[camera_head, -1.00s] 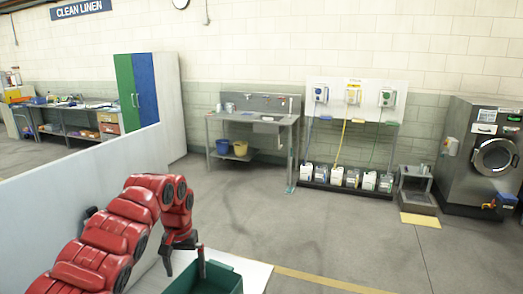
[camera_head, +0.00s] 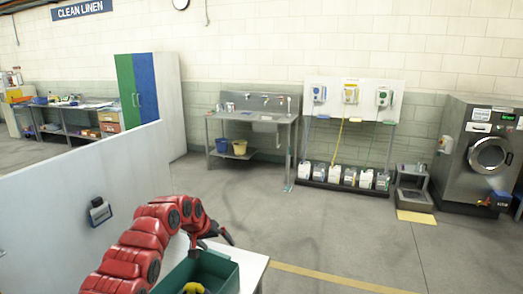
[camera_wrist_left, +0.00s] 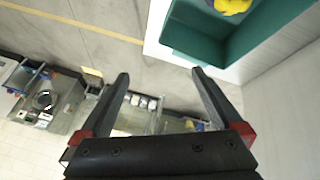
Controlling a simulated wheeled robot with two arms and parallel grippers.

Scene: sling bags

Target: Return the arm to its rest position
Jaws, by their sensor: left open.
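My red left arm comes in from the lower left in the head view. Its dark gripper (camera_head: 222,238) is above the far side of a green bin (camera_head: 226,275). In the left wrist view the two fingers of the gripper (camera_wrist_left: 160,76) are spread apart with nothing between them. The green bin (camera_wrist_left: 188,38) lies beyond the right finger there. A yellow item (camera_head: 193,288) is inside the bin and also shows in the left wrist view (camera_wrist_left: 232,5). My right gripper is not in view.
The bin stands on a white table (camera_head: 252,268). A pale partition (camera_head: 70,195) with a small dark device (camera_head: 99,211) runs along the left. A sink bench (camera_head: 255,120), a dispenser board and a washer (camera_head: 485,150) stand far back. Open floor lies to the right.

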